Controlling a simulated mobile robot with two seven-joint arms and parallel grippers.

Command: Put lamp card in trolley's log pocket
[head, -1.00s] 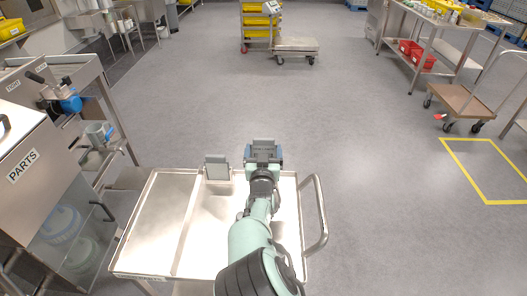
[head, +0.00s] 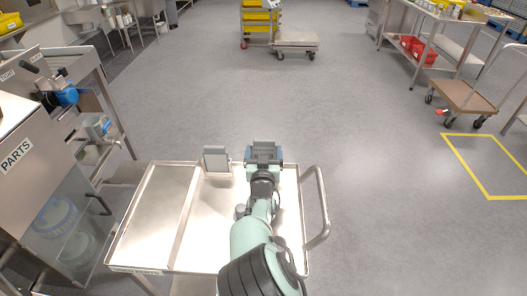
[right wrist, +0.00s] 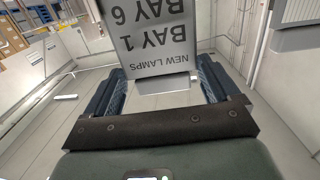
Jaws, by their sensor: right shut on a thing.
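The lamp card (right wrist: 150,38) fills the top of the right wrist view, grey with upside-down print reading "NEW LAMPS", "BAY 1", "BAY 6". My right gripper (right wrist: 163,88) is shut on it; in the head view the gripper (head: 264,154) is above the far edge of the steel trolley (head: 150,215). The card shows there only as a small grey piece (head: 264,146) between the fingers. An upright grey holder (head: 216,158), apparently the log pocket, stands at the trolley's far edge, just left of the gripper and apart from it. My left gripper is not in view.
The trolley's handle (head: 323,205) curves out on its right. A steel cabinet marked PARTS (head: 18,155) stands close on the left. A brown platform cart (head: 465,97) and a yellow floor square (head: 490,197) are at the right.

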